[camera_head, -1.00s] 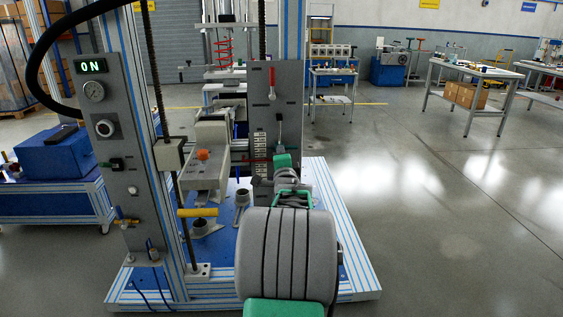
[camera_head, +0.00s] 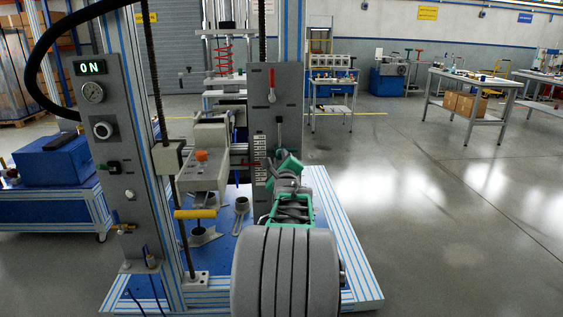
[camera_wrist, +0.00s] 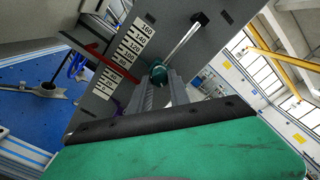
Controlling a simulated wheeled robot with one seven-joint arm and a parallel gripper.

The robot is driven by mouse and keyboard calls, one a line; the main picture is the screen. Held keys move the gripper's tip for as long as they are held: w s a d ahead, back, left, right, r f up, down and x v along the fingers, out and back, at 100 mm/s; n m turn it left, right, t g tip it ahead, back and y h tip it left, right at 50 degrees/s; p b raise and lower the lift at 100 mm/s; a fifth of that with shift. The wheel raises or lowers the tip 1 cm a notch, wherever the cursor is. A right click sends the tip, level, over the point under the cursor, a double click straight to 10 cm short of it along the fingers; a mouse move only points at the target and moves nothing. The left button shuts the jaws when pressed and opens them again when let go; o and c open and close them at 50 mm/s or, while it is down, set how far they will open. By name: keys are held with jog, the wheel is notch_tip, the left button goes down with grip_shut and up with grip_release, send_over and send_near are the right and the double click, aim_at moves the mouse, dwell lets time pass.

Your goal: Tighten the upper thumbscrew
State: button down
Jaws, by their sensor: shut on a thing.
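In the wrist view, my gripper (camera_wrist: 161,84) is shut with its grey fingertips on a small round teal knob, which I take to be the upper thumbscrew (camera_wrist: 158,72). The knob sits against the face of the grey plate (camera_wrist: 128,72), beside the printed scale (camera_wrist: 122,50). The fingers cover part of the knob.
A silver rod (camera_wrist: 185,38) with a dark tip sticks out close above the knob. A red pointer (camera_wrist: 84,43) crosses the scale. The head view shows a red lever (camera_head: 271,86) higher on the plate and a yellow handle (camera_head: 195,213) at left. Open floor (camera_head: 430,220) lies right.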

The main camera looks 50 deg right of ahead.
jog(key=shift+m, duration=0.4)
jog(key=c, duration=1.2)
grip_release()
jog(key=v, duration=0.8)
